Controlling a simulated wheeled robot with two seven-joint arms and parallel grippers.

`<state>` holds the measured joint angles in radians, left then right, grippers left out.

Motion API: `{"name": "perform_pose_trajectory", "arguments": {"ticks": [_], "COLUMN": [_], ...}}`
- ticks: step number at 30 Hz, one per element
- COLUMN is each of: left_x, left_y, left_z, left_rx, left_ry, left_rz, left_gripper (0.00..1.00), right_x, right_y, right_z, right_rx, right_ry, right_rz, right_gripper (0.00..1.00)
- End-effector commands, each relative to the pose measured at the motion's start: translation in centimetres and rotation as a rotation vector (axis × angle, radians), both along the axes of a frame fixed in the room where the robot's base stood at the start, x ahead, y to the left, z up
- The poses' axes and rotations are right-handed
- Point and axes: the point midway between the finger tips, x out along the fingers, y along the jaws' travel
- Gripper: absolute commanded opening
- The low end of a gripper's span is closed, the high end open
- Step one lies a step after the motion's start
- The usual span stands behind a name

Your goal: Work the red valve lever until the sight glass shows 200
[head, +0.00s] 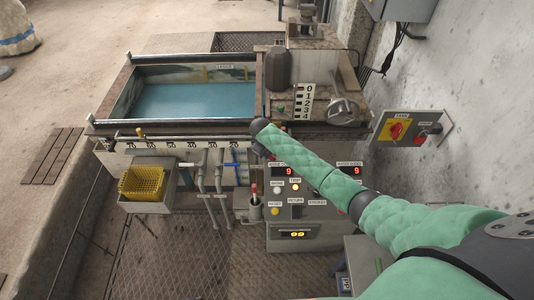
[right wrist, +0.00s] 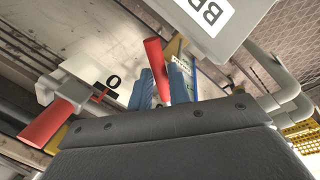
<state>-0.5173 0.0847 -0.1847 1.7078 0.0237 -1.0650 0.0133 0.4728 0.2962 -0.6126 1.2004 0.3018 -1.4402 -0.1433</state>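In the right wrist view a red lever (right wrist: 156,65) stands between the two blue fingers of my right gripper (right wrist: 165,85). The fingers are close together and the lever fills the gap between them. In the head view my green right arm reaches from the lower right to the front of the tank, and its wrist hides the gripper and the lever it is at. A small red-topped part (head: 254,190) shows below the wrist. I cannot make out a sight glass reading. My left gripper is not in view.
A tank of blue water (head: 190,102) stands behind a numbered front edge. Grey pipes (head: 219,175) and a yellow basket (head: 142,183) are at its front. A control panel (head: 300,212) with red displays lies under my arm. Another red handle (right wrist: 45,122) is left in the wrist view.

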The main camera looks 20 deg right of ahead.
Motion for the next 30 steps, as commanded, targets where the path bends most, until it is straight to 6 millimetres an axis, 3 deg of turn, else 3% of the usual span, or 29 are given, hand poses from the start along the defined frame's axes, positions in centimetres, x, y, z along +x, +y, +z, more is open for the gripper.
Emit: {"name": "perform_pose_trajectory", "arguments": {"ticks": [3, 15, 30], "left_x": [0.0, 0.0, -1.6], "left_y": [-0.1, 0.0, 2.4], "left_z": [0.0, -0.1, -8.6], "left_rx": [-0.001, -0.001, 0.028], "left_ry": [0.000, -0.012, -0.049], "left_rz": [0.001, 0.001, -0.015], "left_gripper": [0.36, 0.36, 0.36], "right_x": [0.0, -0.2, -0.9], "right_y": [0.0, 0.3, 3.1], "right_z": [0.0, 0.2, 0.4], "right_rx": [0.000, 0.001, 0.003], "right_ry": [0.000, 0.001, 0.003], "right_rz": [0.000, -0.039, -0.402], "right_gripper": [0.00, 0.00, 0.00]}}
